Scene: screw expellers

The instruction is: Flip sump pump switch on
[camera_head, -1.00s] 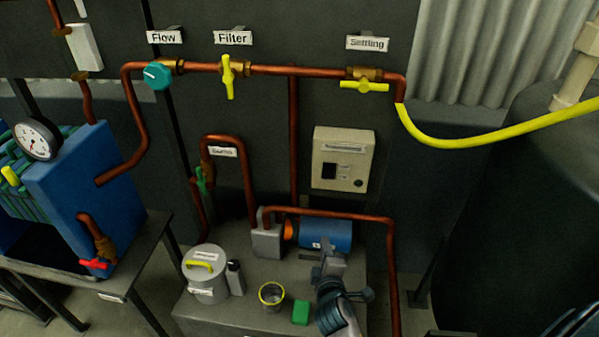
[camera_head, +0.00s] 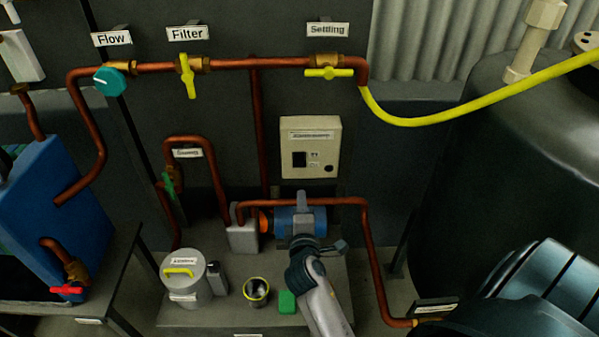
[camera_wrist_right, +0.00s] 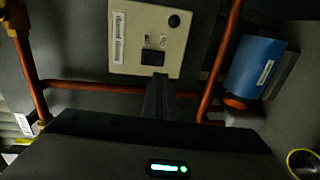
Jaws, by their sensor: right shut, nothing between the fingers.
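The switch box (camera_head: 318,134) is a beige panel on the dark wall, with a label strip and a black rocker switch (camera_head: 299,159) at its lower left. It also shows in the wrist view, with the box (camera_wrist_right: 121,57) and the black rocker (camera_wrist_right: 153,57) at the top. My right gripper (camera_head: 301,196) is shut and empty, just below the box and in front of the blue pump motor (camera_head: 284,221). My left gripper is not in view.
Copper pipes (camera_head: 372,250) run around the pump below the box. A lidded pot (camera_head: 184,275), a small cup (camera_head: 257,291) and a green block (camera_head: 287,302) stand on the bench. A yellow hose (camera_head: 440,118) and a dark tank (camera_head: 470,150) are at right.

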